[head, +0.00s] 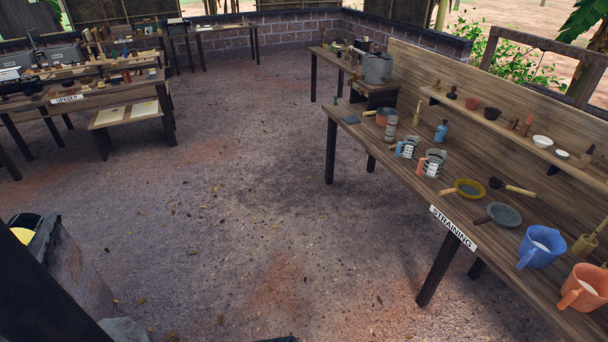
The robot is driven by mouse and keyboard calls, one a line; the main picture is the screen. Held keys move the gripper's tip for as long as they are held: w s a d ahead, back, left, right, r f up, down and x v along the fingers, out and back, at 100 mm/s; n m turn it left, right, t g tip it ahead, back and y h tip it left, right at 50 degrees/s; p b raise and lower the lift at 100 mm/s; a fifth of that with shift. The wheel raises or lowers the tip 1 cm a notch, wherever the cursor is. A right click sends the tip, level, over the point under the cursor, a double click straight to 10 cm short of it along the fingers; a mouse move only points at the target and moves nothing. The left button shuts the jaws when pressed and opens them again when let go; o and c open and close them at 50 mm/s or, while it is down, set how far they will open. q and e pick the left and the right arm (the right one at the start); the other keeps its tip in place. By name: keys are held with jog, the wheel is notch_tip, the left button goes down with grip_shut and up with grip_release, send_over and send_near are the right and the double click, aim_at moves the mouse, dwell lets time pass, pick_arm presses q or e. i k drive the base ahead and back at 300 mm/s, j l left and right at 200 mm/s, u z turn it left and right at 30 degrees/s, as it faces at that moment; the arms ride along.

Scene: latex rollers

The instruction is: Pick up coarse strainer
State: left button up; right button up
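Two round strainers lie on the wooden bench labelled STRAINING (453,228) at the right. One is a yellow-rimmed strainer (468,188) with a greenish-grey middle and a short wooden handle. The other is a grey strainer (504,214) with a dark handle, nearer the bench's front edge. I cannot tell from the mesh which one is coarse. Both lie flat with nothing on top of them. Neither of my grippers can be made out, and nothing is seen touching the strainers.
A blue jug (541,246) and an orange jug (584,288) stand right of the strainers. Measuring cups (431,164) stand to their left, and a wooden-handled ladle (513,187) lies behind. The dirt floor (250,200) before the bench is open. Another table (150,82) stands far left.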

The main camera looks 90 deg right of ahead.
aim_at(502, 214)
jog(key=z, duration=4.7)
jog(key=i+j+z, duration=0.15)
jog(key=i+z, duration=0.25)
jog(key=i+j+z, duration=0.25)
jog(key=z, duration=0.15)
